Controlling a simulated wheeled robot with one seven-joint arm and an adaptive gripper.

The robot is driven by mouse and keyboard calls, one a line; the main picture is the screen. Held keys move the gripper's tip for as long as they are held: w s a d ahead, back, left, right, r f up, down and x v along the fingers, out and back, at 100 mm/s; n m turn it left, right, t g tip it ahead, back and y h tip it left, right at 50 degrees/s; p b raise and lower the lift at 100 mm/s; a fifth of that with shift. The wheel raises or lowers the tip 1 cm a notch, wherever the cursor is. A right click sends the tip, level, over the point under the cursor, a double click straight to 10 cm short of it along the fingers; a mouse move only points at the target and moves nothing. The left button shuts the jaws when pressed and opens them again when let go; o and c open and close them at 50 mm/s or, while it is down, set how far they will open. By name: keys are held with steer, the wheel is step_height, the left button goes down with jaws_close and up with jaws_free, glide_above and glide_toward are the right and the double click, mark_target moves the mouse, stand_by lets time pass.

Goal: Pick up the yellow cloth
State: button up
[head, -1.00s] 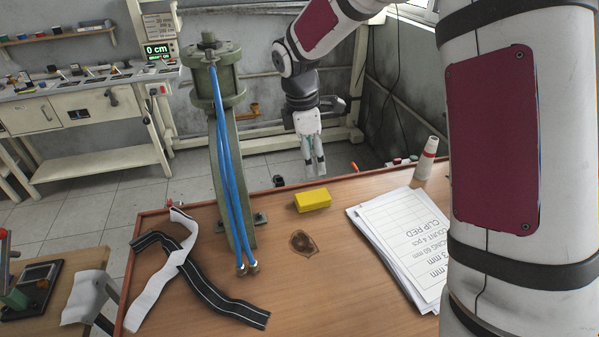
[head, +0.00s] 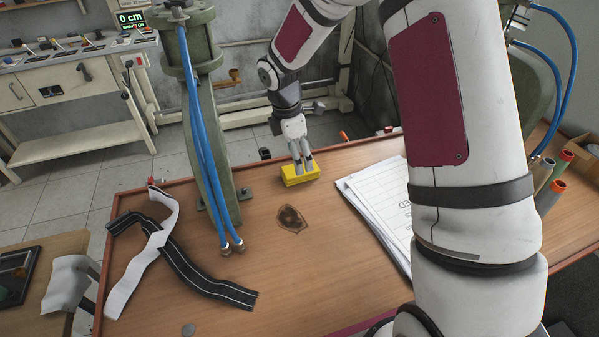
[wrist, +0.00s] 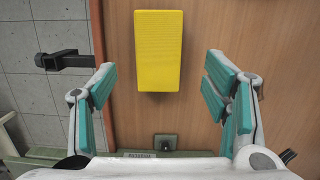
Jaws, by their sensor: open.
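The yellow cloth (head: 300,176) looks like a compact, ribbed yellow block lying on the wooden table near its far edge. In the wrist view the cloth (wrist: 158,50) lies ahead of and between the fingers, with wood showing on both sides of it. My gripper (head: 303,166) is just above the cloth in the head view, its fingertips overlapping the cloth's upper edge. In the wrist view my gripper (wrist: 162,85) has its teal-padded fingers wide apart, with nothing between them. I cannot tell whether the fingertips touch the cloth.
A green metal frame (head: 214,160) with blue hoses stands left of the cloth. A stack of papers (head: 377,205) lies to the right. A dark stain (head: 291,219) marks the table in front. Black and white strips (head: 190,268) lie at the left.

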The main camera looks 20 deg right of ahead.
steer(key=f, duration=0.1)
steer(key=f+b, duration=0.1)
steer(key=f, duration=0.1)
steer(key=f+b, duration=0.1)
steer(key=f, duration=0.1)
steer(key=shift+w+d, duration=0.15)
steer(key=shift+d, duration=0.25)
steer(key=shift+r, duration=0.15)
steer(key=c, duration=1.2)
steer(key=shift+r+p, duration=0.4)
steer(key=shift+r, duration=0.2)
step_height(320, 180, up, 3)
steer(key=shift+f+p, duration=0.2)
steer(key=shift+p, duration=0.35)
steer(key=s+a+p, duration=0.1)
steer(key=s+p, duration=0.1)
steer(key=s, duration=0.2)
steer(key=s+a+r+p, duration=0.1)
steer(key=s+p, duration=0.2)
steer(key=s, duration=0.2)
steer(key=s+a+p, duration=0.1)
steer(key=s+p, duration=0.1)
steer(key=s, duration=0.3)
steer(key=shift+s+a+r+p, duration=0.1)
steer(key=shift+a+r+p, duration=0.05)
steer(key=shift+a+p, duration=0.2)
steer(key=shift+s+a, duration=0.25)
steer(key=shift+s, duration=0.45)
